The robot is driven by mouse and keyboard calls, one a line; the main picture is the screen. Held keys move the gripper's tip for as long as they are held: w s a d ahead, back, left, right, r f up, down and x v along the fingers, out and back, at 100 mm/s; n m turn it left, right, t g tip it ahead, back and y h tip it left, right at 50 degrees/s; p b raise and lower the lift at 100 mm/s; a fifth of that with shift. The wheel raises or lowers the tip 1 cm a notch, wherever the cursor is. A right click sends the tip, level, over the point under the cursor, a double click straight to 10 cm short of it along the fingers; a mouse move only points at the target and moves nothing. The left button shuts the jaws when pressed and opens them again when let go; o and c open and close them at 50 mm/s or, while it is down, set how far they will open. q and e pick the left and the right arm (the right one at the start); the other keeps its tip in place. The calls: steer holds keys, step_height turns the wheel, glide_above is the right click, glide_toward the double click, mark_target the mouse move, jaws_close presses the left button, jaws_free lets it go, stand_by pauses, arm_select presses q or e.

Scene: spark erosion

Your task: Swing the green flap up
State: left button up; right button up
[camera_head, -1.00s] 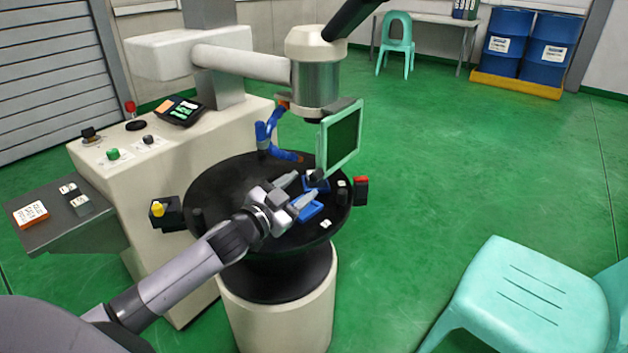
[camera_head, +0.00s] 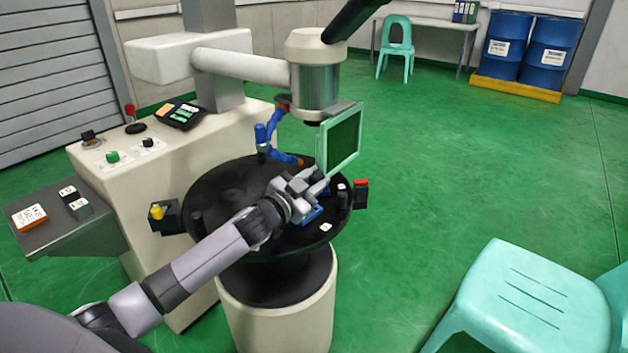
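The green flap (camera_head: 341,142) is a pale-green framed, dark-green panel. It hangs upright below the machine's cylindrical head (camera_head: 316,82), at the right side of the round black table. My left gripper (camera_head: 320,182) is at the flap's lower left edge, above the table. Its fingers point toward that edge, where a small dark knob showed earlier; the gripper now covers the knob. I cannot tell whether the fingers touch or grip it. My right gripper is not in view.
The round black table (camera_head: 222,192) carries blue blocks (camera_head: 312,215), a jointed blue hose (camera_head: 264,140) and small dark parts. A red-topped box (camera_head: 361,193) sits at its right edge. Open green floor lies right, with a turquoise chair (camera_head: 530,295) in front.

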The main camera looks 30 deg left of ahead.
arm_select(q)
jaws_close()
steer(key=shift+d, duration=0.35)
